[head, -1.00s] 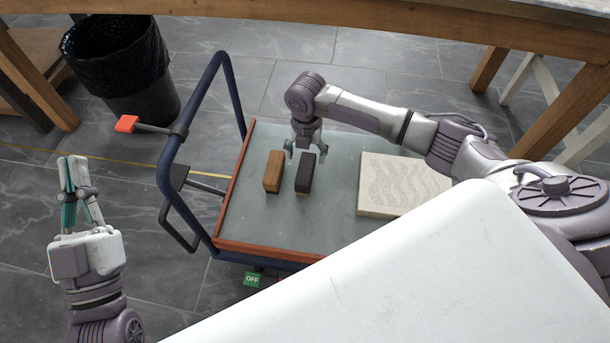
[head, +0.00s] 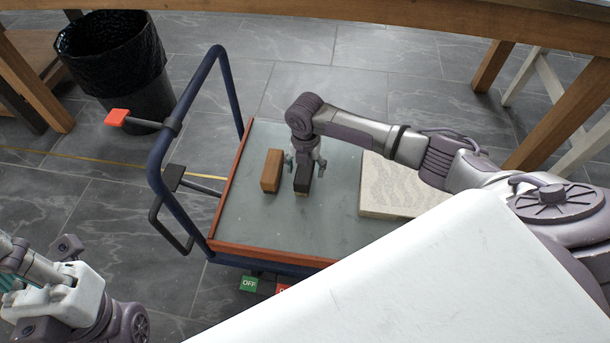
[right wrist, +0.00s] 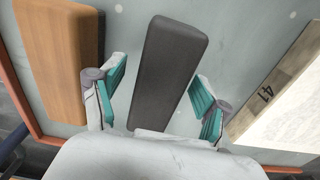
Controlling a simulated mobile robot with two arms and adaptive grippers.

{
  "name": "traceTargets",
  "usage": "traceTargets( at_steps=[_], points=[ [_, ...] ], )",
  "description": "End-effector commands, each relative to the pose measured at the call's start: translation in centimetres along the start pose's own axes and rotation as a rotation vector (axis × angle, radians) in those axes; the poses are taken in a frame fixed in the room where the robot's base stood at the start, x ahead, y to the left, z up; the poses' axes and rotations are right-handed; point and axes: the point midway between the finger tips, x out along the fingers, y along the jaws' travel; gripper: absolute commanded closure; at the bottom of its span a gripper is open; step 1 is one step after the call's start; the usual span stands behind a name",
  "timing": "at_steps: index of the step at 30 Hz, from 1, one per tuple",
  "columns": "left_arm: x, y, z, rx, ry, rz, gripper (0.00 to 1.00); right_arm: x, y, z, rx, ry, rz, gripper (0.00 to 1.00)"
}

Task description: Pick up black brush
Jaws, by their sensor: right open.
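The black brush (head: 302,186) lies on the cart's grey top, beside a brown brush, in the head view. My right gripper (head: 305,168) is above it, pointing down, and hides part of it. In the right wrist view the black brush (right wrist: 168,72) lies between the two teal-padded fingers of my right gripper (right wrist: 160,88). The fingers are spread, with a gap on each side of the brush. My left gripper (head: 18,262) is at the lower left edge of the head view, away from the cart and partly cut off.
The brown brush (head: 271,171) lies close to the left of the black one; it also shows in the right wrist view (right wrist: 62,55). A pale carved slab (head: 392,190) lies on the right. The cart (head: 225,247) has a raised red-brown rim and a blue handle (head: 157,160).

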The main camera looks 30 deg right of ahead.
Motion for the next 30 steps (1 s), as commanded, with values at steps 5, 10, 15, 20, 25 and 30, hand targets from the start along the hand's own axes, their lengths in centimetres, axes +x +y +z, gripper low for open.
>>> traceTargets(
  at_steps=[5, 10, 15, 20, 25, 30],
  points=[
    [-0.75, -0.02, 0.2, 0.001, -0.003, 0.0, 1.0, 1.36, -0.03, -0.06, 0.0, 0.001, -0.001, 0.25],
    [-0.67, -0.02, 0.21, 0.001, -0.005, 0.0, 1.0, 1.3, -0.03, -0.07, 0.0, 0.001, -0.001, 0.25],
    [-0.67, -0.02, 0.22, 0.001, -0.005, 0.0, 1.0, 1.29, -0.03, -0.08, 0.0, 0.001, -0.001, 0.48],
    [-0.68, -0.01, 0.23, 0.001, -0.006, 0.0, 1.0, 1.28, -0.03, -0.08, 0.0, 0.001, -0.001, 0.75],
    [-0.68, -0.01, 0.24, 0.0, -0.006, 0.0, 1.0, 1.25, -0.01, -0.06, 0.0, 0.001, 0.0, 0.94],
    [-0.65, -0.01, 0.24, 0.0, -0.007, 0.0, 1.0, 1.2, -0.01, -0.06, 0.0, 0.0, 0.0, 0.94]
  ],
)
